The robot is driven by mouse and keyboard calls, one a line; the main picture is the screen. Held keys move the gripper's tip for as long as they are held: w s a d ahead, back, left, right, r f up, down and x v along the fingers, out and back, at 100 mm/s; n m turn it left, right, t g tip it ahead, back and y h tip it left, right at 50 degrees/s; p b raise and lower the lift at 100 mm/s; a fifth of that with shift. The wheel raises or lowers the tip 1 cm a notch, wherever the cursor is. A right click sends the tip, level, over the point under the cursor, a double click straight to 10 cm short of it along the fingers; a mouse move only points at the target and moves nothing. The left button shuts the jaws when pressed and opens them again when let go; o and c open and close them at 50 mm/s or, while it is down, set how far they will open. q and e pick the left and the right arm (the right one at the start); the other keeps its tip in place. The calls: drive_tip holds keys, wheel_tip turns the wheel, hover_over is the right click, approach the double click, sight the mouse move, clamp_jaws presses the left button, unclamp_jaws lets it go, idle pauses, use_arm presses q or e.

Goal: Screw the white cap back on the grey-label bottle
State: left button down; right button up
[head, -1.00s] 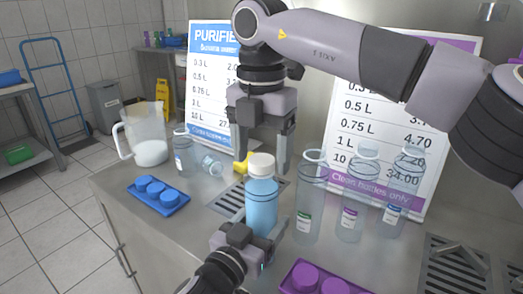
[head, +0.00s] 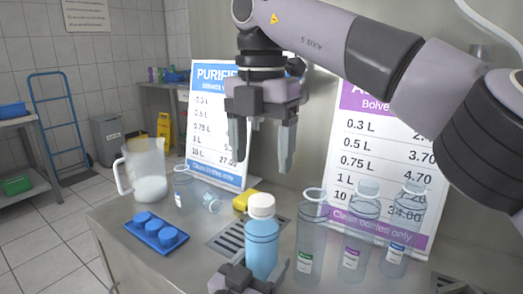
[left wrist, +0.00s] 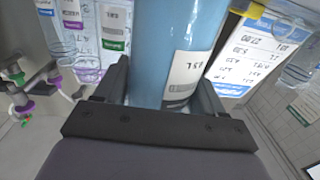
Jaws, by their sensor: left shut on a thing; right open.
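The bottle (head: 261,248) holds blue liquid and stands upright on the counter. Its white cap (head: 261,205) sits on its mouth; I cannot tell how tight it is. In the left wrist view, the bottle (left wrist: 178,50) fills the middle and its pale label (left wrist: 187,76) shows. My left gripper (head: 240,278) is shut on the bottle's lower part, its fingers on both sides in the left wrist view (left wrist: 162,98). My right gripper (head: 262,155) is open and empty, pointing down above the cap, its fingertips clear of it.
Several clear bottles (head: 310,235) stand close at the right. Price signs (head: 220,120) stand at the back. A drain grate (head: 228,238) lies beside the bottle.

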use_arm(q)
unclamp_jaws()
drive_tip(key=shift+v, duration=3.6)
use_arm(e)
drive_tip(key=shift+f, duration=0.1)
